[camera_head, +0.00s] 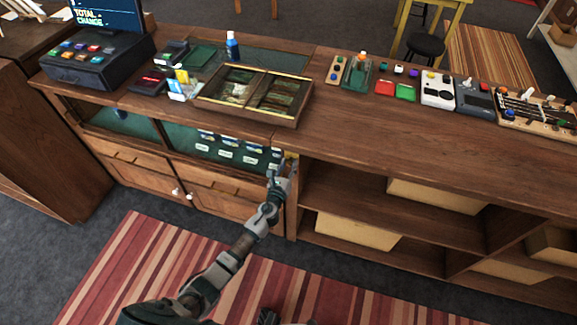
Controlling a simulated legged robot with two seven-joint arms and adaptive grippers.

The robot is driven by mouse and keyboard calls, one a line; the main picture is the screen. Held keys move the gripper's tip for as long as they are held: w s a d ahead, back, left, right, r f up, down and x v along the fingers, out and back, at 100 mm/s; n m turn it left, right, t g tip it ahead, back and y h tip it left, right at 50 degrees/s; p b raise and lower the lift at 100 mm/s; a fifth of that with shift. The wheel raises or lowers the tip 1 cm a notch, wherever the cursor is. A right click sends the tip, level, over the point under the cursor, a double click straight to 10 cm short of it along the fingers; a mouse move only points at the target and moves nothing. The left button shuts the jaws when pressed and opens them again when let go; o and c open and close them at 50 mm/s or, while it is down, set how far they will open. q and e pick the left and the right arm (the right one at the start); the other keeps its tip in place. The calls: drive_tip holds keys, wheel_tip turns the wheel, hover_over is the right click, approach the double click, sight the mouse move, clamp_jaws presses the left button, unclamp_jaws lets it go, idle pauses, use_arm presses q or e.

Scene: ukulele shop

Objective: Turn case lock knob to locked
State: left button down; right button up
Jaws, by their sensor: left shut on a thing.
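The counter's display case has a green-backed front (225,148) with several packets inside, left of a wooden post. My left gripper (288,166) is at the right end of this case front, at the post, and is shut on the case lock knob. A small yellowish bit (291,155) shows just above the fingers; I cannot tell whether it is the knob or its plate. The gripper hides most of the knob, so its turn position cannot be read. My left arm reaches up from the bottom of the view. My right gripper cannot be made out.
The wooden counter top (340,117) carries a register (95,62), a divided display tray (255,92), a blue bottle (232,46) and several small devices at right. Open shelves (390,215) with boxes lie right of the post. A striped rug (140,265) covers the floor in front.

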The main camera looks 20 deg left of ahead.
use_arm(q)
drive_tip(key=n, duration=0.2)
drive_tip(key=shift+r+n+b, duration=0.15)
drive_tip(key=shift+n+b, duration=0.15)
drive_tip(key=shift+n, duration=0.1)
drive_tip(key=n, duration=0.3)
drive_tip(key=shift+w+a+n+b, duration=0.1)
drive_tip(key=shift+a+n+b, duration=0.05)
drive_tip(key=shift+n+b, duration=0.2)
drive_tip(key=shift+n, duration=0.85)
drive_tip(key=n, duration=0.4)
drive_tip(key=shift+b, duration=0.3)
drive_tip(key=shift+n, duration=1.6)
use_arm(e)
drive_tip(key=shift+w+r, duration=0.5)
drive_tip(key=shift+r, duration=0.3)
drive_tip(key=shift+w+r, duration=0.55)
drive_tip(key=shift+r, duration=0.2)
drive_tip(key=shift+w+r, duration=0.5)
drive_tip(key=shift+r, duration=0.3)
use_arm(q)
drive_tip(key=shift+a, duration=0.1)
drive_tip(key=shift+f, duration=0.2)
drive_tip(key=c, duration=0.8)
unclamp_jaws()
drive_tip(key=shift+a, duration=0.1)
use_arm(e)
drive_tip(key=shift+a, duration=0.1)
